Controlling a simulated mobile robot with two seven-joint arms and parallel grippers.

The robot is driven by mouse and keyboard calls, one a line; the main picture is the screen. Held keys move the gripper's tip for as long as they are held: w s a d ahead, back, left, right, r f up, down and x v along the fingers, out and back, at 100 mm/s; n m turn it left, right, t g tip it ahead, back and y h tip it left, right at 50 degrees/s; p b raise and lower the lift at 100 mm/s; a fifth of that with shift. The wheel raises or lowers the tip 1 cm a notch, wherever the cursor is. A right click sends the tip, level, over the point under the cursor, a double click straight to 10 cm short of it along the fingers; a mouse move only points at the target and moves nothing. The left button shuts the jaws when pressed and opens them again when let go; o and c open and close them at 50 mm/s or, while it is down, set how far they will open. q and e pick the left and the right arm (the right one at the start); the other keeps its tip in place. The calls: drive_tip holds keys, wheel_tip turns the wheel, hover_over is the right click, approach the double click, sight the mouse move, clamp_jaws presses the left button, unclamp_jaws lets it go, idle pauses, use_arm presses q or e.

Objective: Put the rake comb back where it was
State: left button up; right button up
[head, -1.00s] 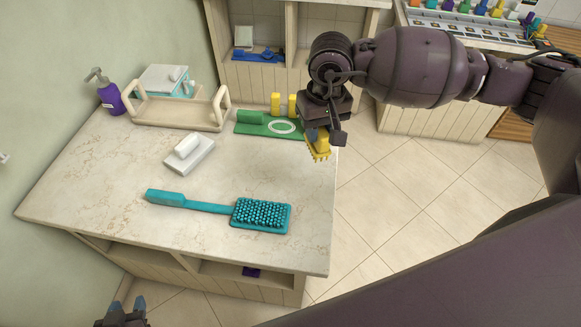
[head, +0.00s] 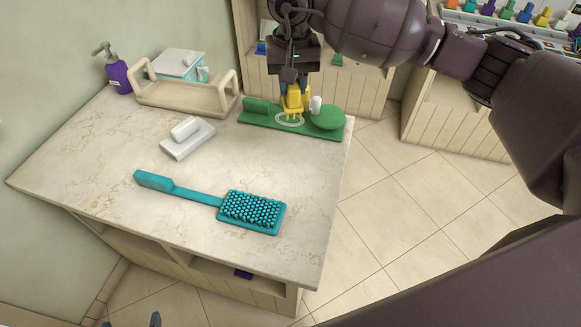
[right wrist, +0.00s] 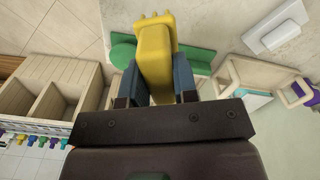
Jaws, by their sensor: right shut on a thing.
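My right gripper (head: 294,84) is shut on the yellow rake comb (right wrist: 155,60). In the right wrist view the comb sits between the two fingers, its short tines pointing away from the palm. In the head view the comb (head: 293,104) is over the green tray (head: 262,122), tines down, close to the white ring (head: 278,123) on it; I cannot tell whether it touches. The two yellow posts seen earlier behind the tray's ring are not clearly distinguishable now. My left gripper (head: 131,321) shows only its parted fingertips at the bottom edge.
A teal brush (head: 180,190) lies at the front of the counter (head: 110,150). A white soap dish (head: 190,147), a beige caddy (head: 180,98) and a purple pump bottle (head: 118,76) stand left of the tray. The tray lies near the counter's right edge, with floor beyond.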

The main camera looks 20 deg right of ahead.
sight(292, 113)
wheel_tip(292, 113, down, 20)
drive_tip(key=shift+w+r, duration=0.1)
idle(0.5)
drive_tip(key=shift+f, duration=0.2)
drive_tip(key=o, duration=0.9)
drive_tip(key=shift+o, duration=0.4)
drive_tip(key=shift+r, duration=0.15)
drive_tip(key=shift+r, duration=0.2)
wheel_tip(292, 113, up, 12)
drive_tip(key=shift+f, duration=0.1)
